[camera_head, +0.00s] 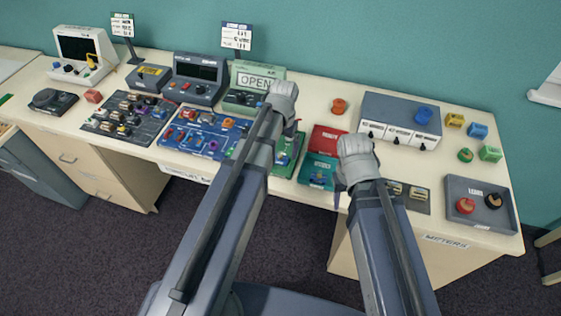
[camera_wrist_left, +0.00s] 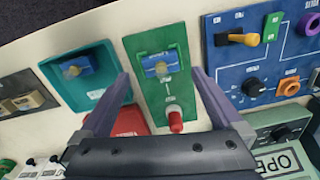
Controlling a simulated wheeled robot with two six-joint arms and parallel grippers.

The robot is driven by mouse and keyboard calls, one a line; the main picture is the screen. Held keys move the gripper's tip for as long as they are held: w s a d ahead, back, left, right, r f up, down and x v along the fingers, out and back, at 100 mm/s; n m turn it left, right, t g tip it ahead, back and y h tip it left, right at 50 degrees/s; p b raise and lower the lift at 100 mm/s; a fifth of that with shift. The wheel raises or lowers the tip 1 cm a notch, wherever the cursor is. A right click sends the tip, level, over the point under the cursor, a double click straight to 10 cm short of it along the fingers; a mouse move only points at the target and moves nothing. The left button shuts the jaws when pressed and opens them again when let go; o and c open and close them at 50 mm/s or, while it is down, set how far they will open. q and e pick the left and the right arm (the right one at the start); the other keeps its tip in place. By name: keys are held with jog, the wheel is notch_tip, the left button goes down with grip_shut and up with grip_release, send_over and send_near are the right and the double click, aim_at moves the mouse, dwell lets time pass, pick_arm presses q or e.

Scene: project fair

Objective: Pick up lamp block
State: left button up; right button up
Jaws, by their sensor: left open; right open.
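Two blue blocks with small clear bulb-like tops look like lamp blocks; I cannot tell which one is meant. In the left wrist view one blue block (camera_wrist_left: 158,66) sits on a green board (camera_wrist_left: 150,105) with a red-capped part. The other blue block (camera_wrist_left: 80,68) sits in a teal tray (camera_wrist_left: 112,98), also seen in the head view (camera_head: 306,179). My left gripper (camera_wrist_left: 160,78) is open and empty above the green board, its fingertips either side of the block there. Contact cannot be judged. My right gripper (camera_head: 341,188) is open near the teal tray; its fingers are barely visible.
A red card (camera_head: 327,140) lies beside the green board. A blue circuit board (camera_head: 203,134) and a green "OPEN" device (camera_head: 254,78) stand close on the left. A grey meter box (camera_head: 398,108) and a grey tray (camera_head: 482,217) are on the right. Bare table lies around the orange knob.

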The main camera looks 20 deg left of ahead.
aim_at(281, 152)
pick_arm(q)
notch_tip(281, 152, down, 4)
jog(key=b, duration=0.3)
jog(key=shift+a, duration=0.1)
jog(key=shift+r, duration=0.1)
jog(key=shift+c, duration=0.3)
jog(key=c, duration=1.4)
notch_tip(281, 152, up, 13)
jog(key=p, duration=1.3)
jog(key=shift+r, duration=0.1)
jog(key=shift+c, duration=0.3)
